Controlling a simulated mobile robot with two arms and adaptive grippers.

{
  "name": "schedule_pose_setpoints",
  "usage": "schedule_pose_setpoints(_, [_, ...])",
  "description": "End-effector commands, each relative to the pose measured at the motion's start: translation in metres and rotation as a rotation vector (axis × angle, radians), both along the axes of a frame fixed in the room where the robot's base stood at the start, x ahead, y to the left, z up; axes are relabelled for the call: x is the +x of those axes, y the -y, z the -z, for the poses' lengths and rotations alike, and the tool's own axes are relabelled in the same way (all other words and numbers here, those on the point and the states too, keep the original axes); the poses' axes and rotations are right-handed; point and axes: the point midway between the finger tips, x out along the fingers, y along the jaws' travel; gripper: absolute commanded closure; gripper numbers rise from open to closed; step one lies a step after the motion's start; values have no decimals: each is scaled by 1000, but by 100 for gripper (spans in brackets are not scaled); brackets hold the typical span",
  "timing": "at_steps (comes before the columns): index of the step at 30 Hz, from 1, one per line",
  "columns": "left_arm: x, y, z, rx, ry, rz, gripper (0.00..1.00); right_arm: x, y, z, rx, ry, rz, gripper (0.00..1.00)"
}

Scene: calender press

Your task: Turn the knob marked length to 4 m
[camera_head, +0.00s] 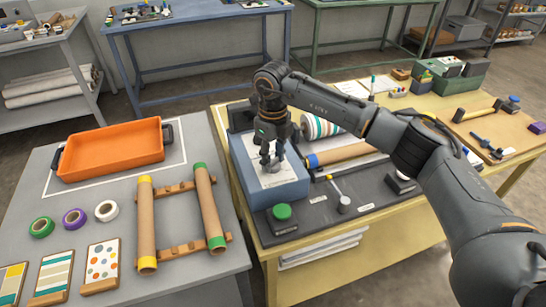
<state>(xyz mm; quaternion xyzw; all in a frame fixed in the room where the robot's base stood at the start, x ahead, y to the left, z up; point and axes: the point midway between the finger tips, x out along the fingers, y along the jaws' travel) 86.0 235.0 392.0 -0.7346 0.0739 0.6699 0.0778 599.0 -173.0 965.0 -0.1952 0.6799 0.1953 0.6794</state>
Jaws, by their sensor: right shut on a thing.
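A blue-grey control box (286,189) with a white panel (268,180) on top stands at the left end of the yellow table. My right gripper (271,158) reaches down over this panel from above. Its fingers are shut on a small grey knob (273,166) on the panel. The fingers cover much of the knob, and the markings and its setting are too small to read. My left gripper is not in view.
A striped roll (318,127) and a brown roller (350,153) lie right of the gripper. An orange tray (112,150) and a cardboard-tube rack (147,225) occupy the left grey table.

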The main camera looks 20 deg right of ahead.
Motion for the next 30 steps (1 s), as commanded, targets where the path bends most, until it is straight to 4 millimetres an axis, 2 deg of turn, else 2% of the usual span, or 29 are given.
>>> schedule_pose_setpoints(2, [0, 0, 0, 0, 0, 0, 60, 1, 0, -1, 0, 2, 1, 94])
schedule_pose_setpoints(3, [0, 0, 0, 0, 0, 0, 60, 1, 0, -1, 0, 2, 1, 60])
schedule_pose_setpoints(6, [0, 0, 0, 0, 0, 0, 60, 1, 0, -1, 0, 2, 2, 40])
schedule_pose_setpoints(15, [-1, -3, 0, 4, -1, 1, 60, 0, 0, -1, 1, 1, 2, 39])
schedule_pose_setpoints(19, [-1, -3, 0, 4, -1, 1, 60, 1, 0, -9, 1, 3, 2, 39])
schedule_pose_setpoints(23, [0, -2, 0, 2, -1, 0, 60, 1, 0, -30, 1, 5, 2, 39])
schedule_pose_setpoints(30, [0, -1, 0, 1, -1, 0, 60, 1, 0, -82, 1, 5, 2, 39])
